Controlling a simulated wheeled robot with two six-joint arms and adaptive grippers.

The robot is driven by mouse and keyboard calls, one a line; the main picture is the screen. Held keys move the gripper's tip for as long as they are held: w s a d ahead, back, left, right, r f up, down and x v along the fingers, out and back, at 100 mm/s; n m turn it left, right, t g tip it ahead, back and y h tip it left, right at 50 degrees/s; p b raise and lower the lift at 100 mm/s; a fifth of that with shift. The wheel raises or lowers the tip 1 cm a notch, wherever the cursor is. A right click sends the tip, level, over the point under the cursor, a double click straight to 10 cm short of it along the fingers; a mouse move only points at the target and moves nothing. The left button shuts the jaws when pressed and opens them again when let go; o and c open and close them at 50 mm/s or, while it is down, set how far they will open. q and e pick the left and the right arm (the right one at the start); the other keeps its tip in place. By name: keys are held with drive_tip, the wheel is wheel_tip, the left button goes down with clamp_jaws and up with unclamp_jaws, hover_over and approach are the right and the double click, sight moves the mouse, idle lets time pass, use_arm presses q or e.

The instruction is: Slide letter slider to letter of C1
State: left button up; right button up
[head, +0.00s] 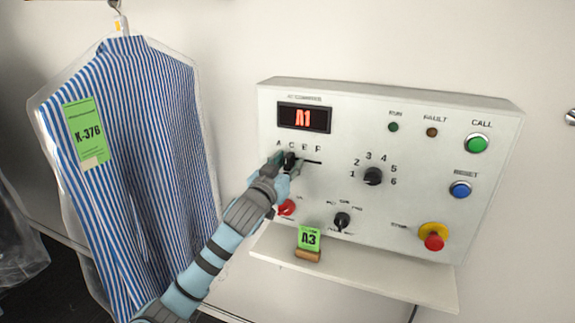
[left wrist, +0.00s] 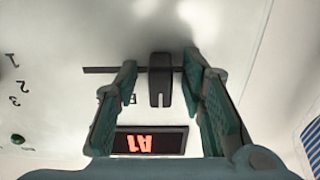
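The letter slider is a dark knob (left wrist: 160,80) on a thin horizontal slot in the white control panel (head: 345,215). In the head view the knob (head: 290,160) is partly covered by my left gripper (head: 284,163), below the letters A, C, E, F. The display (head: 304,118) reads A1 in red. In the left wrist view, which is upside down, the fingers of my left gripper (left wrist: 162,72) stand one on each side of the knob, with gaps to it. The gripper is open. Its exact letter position is hard to tell. My right gripper is not in view.
A numbered dial (head: 373,176) is right of the slider. A red switch (head: 286,207) and a black selector (head: 342,220) sit below. A green A3 tag (head: 309,238) stands on the shelf (head: 390,282). A bagged striped shirt (head: 135,150) hangs at left.

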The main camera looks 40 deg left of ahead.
use_arm(q)
drive_tip(key=v, duration=1.2)
